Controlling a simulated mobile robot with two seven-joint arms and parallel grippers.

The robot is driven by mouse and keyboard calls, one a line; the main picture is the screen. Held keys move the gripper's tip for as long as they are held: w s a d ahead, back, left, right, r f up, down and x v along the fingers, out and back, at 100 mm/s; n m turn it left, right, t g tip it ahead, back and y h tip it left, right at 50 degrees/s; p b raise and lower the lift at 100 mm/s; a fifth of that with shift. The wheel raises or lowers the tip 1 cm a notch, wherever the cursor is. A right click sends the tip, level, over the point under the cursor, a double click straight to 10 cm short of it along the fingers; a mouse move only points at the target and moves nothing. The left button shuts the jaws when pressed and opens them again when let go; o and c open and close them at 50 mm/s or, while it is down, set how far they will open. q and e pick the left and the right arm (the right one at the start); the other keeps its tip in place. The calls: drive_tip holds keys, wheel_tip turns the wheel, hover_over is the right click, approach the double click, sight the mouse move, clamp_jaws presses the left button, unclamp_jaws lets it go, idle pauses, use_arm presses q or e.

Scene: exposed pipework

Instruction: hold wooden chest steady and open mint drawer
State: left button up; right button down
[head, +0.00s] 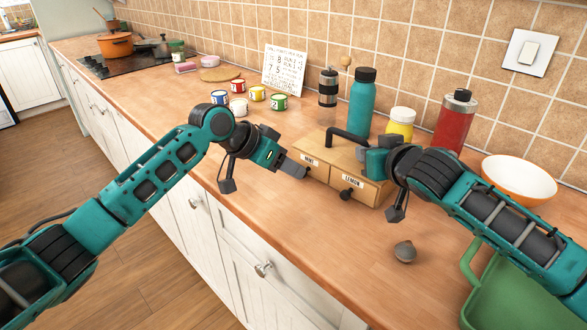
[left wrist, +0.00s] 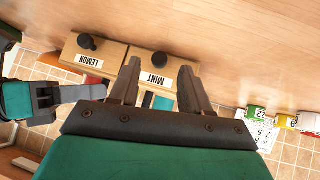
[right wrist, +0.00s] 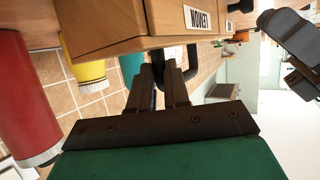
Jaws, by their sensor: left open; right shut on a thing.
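The wooden chest (head: 345,160) stands on the counter with two labelled drawers side by side, mint (head: 312,164) and lemon (head: 352,184). A black arched handle (head: 347,134) is on its top. My right gripper (right wrist: 165,75) is shut on this handle at the chest's right side. My left gripper (head: 299,170) is open in front of the mint drawer and covers its knob in the head view. In the left wrist view the dark mint knob (left wrist: 160,58) shows ahead, between the spread fingers and apart from them. Both drawers look shut.
A teal bottle (head: 361,103), a yellow jar (head: 400,124) and a red flask (head: 455,122) stand behind the chest. Several small paint cans (head: 257,93) stand at its left.

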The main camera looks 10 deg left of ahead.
use_arm(q)
drive_tip(key=shift+x, duration=1.3)
drive_tip(key=shift+c, duration=0.4)
clamp_jaws()
